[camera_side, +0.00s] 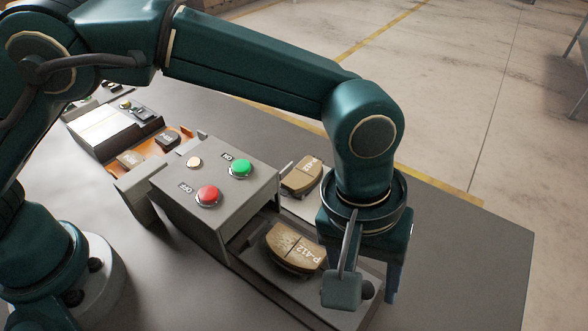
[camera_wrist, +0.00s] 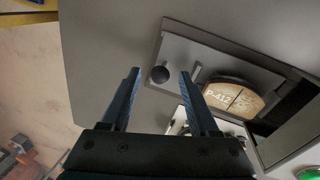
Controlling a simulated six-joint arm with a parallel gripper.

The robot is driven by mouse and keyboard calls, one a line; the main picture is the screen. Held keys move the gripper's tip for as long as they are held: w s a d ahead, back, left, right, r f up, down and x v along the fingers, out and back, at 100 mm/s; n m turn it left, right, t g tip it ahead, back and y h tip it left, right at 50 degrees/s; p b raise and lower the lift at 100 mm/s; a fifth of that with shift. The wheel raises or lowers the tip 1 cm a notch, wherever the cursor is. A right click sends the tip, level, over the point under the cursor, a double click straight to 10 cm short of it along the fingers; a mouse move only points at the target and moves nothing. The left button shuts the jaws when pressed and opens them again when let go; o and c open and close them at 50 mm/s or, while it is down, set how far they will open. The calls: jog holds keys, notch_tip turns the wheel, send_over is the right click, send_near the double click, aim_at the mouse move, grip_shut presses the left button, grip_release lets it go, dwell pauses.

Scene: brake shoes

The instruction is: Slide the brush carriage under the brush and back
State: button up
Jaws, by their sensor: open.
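The brush carriage (camera_side: 322,310) is a flat grey plate sticking out of the grey box (camera_side: 190,225). It carries a tan brake shoe (camera_side: 293,248) marked P-412, also seen in the wrist view (camera_wrist: 238,97). A dark round knob (camera_wrist: 159,74) stands near the carriage's outer end, and it shows in the side view (camera_side: 368,290). My gripper (camera_wrist: 160,73) is open, pointing down, with its two blue fingers on either side of the knob, apparently not touching it. The brush itself is hidden, and whether it is inside the box cannot be seen.
The box top has a green button (camera_side: 240,168), a red button (camera_side: 207,196) and a small pale button. A second brake shoe (camera_side: 303,176) lies behind the carriage. An orange tray (camera_side: 150,150) with brake shoes stands left. The table (camera_side: 470,260) is clear at the right.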

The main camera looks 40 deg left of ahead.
jog(key=shift+d+f, duration=0.25)
jog(key=shift+f, duration=1)
grip_shut()
jog(key=shift+w+r, duration=0.1)
dwell(0.4)
